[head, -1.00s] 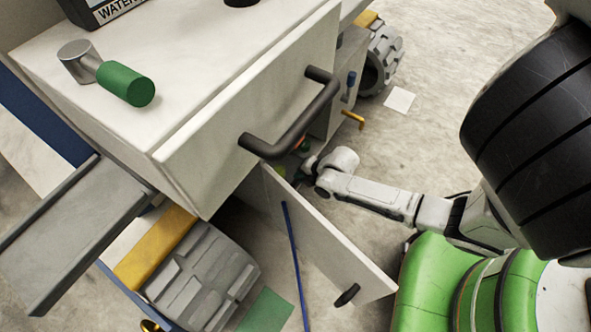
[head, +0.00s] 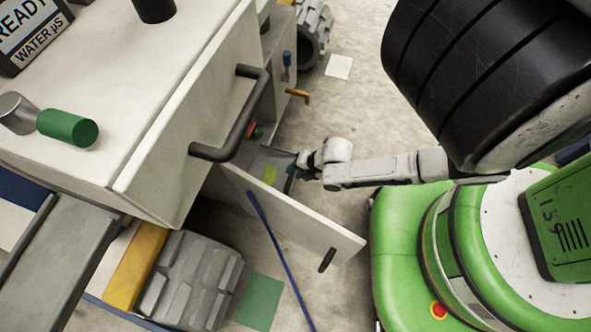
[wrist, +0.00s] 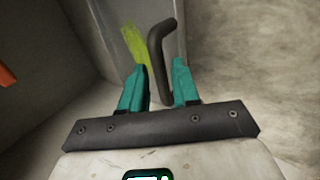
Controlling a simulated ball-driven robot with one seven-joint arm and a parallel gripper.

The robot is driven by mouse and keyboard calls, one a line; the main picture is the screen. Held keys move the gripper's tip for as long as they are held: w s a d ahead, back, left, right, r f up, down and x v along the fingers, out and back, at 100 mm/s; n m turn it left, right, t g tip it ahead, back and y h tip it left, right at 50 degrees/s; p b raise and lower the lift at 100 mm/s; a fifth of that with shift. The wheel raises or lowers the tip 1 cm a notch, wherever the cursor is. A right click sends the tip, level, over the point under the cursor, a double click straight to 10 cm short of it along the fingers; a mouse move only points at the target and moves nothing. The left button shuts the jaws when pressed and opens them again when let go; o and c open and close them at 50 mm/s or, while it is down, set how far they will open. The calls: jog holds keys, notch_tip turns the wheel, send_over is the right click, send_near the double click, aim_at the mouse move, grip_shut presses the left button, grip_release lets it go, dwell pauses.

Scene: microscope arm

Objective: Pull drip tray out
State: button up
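The drip tray shows in the wrist view as a grey panel with a yellow-green streak (wrist: 136,45) and a dark bent handle (wrist: 158,60). My gripper (wrist: 160,82) has two teal fingers, spread apart, with the handle between them; gaps show on both sides. In the head view the grey tray (head: 268,158) with its yellow-green patch lies low in the cabinet opening. My gripper (head: 292,174) is at its right end, small and partly hidden by my wrist.
An open white door (head: 290,222) with a black knob stands just in front of my gripper. Above is a drawer front with a large dark handle (head: 238,115). A blue rod (head: 280,258) leans by the door.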

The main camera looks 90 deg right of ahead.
jog(key=shift+o, duration=0.8)
jog(key=p+v, duration=0.5)
jog(key=v, duration=0.6)
jog(key=shift+w, duration=0.1)
